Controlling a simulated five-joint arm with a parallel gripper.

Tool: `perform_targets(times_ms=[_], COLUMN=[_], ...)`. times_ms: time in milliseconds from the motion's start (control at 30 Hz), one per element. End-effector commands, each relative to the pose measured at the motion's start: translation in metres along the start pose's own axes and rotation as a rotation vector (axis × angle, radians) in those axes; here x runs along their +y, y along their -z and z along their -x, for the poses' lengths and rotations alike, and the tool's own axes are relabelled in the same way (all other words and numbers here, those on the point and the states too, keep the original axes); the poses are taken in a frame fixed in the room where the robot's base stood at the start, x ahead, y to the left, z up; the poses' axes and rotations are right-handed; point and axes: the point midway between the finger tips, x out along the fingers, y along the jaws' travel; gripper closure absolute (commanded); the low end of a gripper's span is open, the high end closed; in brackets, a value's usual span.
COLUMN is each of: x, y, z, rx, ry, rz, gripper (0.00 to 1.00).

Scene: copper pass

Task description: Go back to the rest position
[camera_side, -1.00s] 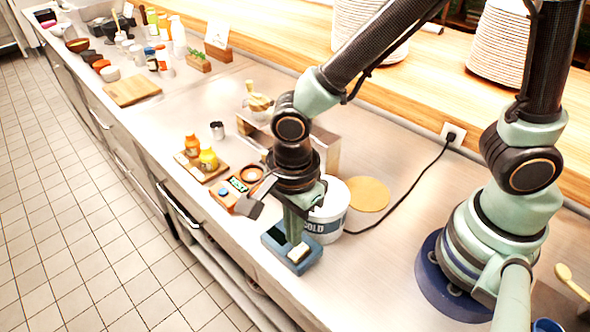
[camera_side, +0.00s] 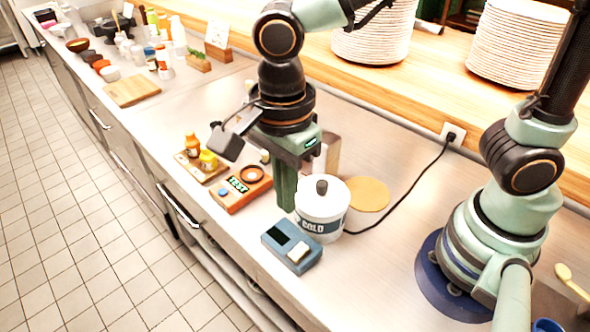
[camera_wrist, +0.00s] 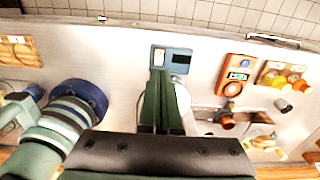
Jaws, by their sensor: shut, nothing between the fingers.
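My gripper (camera_side: 287,203) hangs pointing down above the steel counter, shut and empty, raised above the blue box (camera_side: 279,236) in the side view. The box has a dark window and a white rocker or button (camera_side: 299,251). The white lidded tub marked COLD (camera_side: 320,222) stands right beside the box, just right of the gripper in the side view. In the wrist view the shut fingers (camera_wrist: 160,74) point toward the blue box (camera_wrist: 181,69), and they partly hide the tub.
An orange device (camera_side: 232,198) with a lit display stands left of the gripper. Behind it a wooden board (camera_side: 190,170) holds yellow-orange bottles. A round tan mat (camera_side: 368,194) and black cord (camera_side: 405,192) lie to the right. Plate stacks (camera_side: 515,45) stand on the wooden shelf.

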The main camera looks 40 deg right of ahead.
Motion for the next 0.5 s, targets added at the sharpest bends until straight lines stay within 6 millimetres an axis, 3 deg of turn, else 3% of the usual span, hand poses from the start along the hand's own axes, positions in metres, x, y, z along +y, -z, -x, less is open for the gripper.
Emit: perform_targets(times_ms=[167, 500], x=[-0.008, -0.037], y=[0.014, 0.084], z=[0.006, 0.034], rx=[-0.019, -0.027], ry=[0.026, 0.198], rz=[0.087, 0.585], gripper=[1.00, 1.00])
